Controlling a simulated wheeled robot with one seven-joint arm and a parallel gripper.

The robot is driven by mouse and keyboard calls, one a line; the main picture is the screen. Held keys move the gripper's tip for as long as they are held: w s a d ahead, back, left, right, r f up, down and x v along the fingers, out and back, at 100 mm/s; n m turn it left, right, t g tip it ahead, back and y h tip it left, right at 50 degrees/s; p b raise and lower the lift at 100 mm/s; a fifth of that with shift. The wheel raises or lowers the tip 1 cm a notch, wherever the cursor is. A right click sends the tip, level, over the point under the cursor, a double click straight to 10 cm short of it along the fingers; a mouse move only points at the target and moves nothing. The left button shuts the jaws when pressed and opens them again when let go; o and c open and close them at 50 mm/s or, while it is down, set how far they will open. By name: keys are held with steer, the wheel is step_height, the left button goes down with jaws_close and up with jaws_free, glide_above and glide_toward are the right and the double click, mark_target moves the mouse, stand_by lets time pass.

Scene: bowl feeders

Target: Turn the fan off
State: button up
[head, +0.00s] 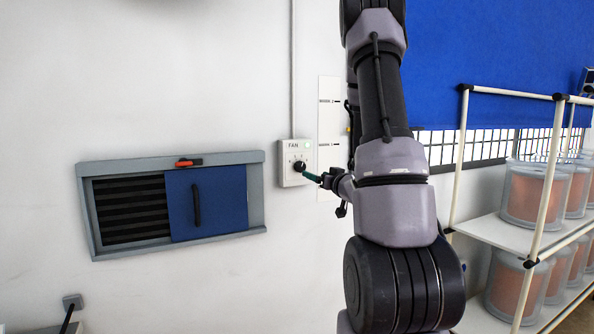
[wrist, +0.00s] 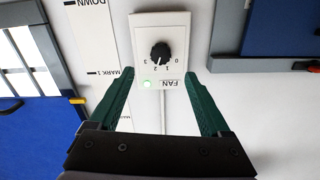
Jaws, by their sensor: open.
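The fan switch box (head: 287,177) is a small white box on the wall with a black knob (head: 299,166) and a lit green lamp (head: 307,143). In the wrist view the box (wrist: 179,26) appears upside down, its knob (wrist: 160,53) facing me above a dial marked 0 to 3. I cannot tell surely which number the knob points to. My gripper (wrist: 158,75) is open and empty, its green fingers apart on either side of the box's lower part, short of the knob. In the head view my gripper (head: 314,178) is just right of the box.
A grey-framed vent (head: 255,157) with a blue sliding door (head: 218,205) is left of the box. A marked white strip (head: 328,110) is right of it. A white-railed rack (head: 455,175) with several orange-filled containers stands at right. A conduit (head: 293,70) runs up the wall.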

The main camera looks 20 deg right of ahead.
mark_target(301, 168)
steer(key=w, duration=1)
steer(key=shift+w+a, duration=0.25)
steer(key=shift+w, duration=0.15)
steer(key=shift+c, duration=0.3)
jaws_close()
